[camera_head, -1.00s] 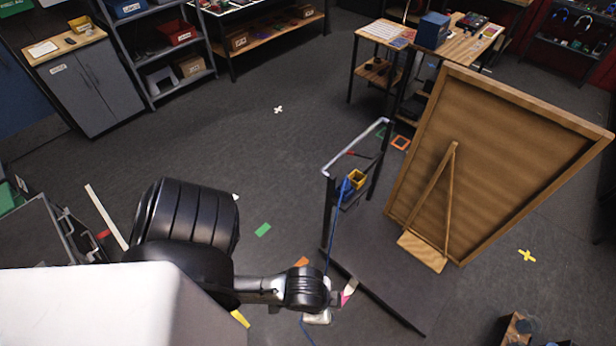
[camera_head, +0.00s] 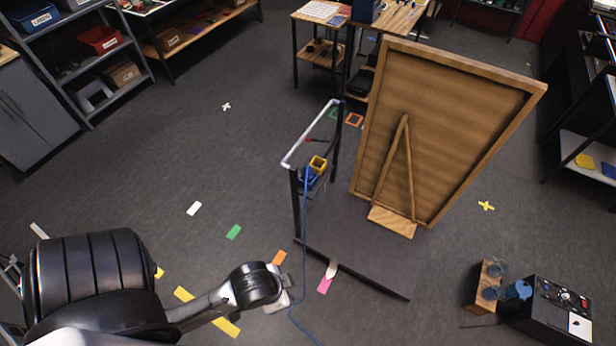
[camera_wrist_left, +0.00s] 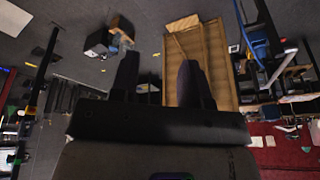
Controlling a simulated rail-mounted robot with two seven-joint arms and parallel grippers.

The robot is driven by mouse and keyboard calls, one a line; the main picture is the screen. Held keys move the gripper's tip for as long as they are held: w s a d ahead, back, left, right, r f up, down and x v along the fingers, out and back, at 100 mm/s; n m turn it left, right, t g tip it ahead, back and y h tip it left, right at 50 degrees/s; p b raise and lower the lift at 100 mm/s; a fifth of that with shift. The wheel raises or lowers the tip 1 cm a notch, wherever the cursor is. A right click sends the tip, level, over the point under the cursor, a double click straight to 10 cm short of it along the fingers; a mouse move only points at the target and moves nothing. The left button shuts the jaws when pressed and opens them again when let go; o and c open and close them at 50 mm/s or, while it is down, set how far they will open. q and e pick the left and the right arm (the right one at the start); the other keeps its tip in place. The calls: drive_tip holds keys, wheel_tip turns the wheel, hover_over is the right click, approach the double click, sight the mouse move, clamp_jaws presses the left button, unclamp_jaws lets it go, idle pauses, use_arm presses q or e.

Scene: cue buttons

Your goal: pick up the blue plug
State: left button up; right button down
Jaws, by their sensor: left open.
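A blue piece that looks like the plug (camera_head: 309,181) sits beside a yellow square frame (camera_head: 318,163) on a dark stand (camera_head: 297,205) with a pale top rail. A blue cable (camera_head: 304,240) hangs from there to the floor. A blue shape (camera_wrist_left: 258,47) also shows at the right of the left wrist view, but I cannot tell whether it is the plug. My left gripper (camera_wrist_left: 160,78) is open, with nothing visible between its fingers. In the head view its wrist is low and left of the stand, apart from the blue piece. My right gripper is not in view.
A large wooden board (camera_head: 450,130) on a prop stands right of the dark stand. A wooden block (camera_head: 484,288) and a black box (camera_head: 552,312) are at the lower right. Shelves and a table line the back. The floor left of the stand is open, with coloured markers.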

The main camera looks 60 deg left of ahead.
use_arm(q)
drive_tip(key=shift+o, duration=1)
drive_tip(key=shift+s+d, duration=0.1)
drive_tip(key=shift+d, duration=0.05)
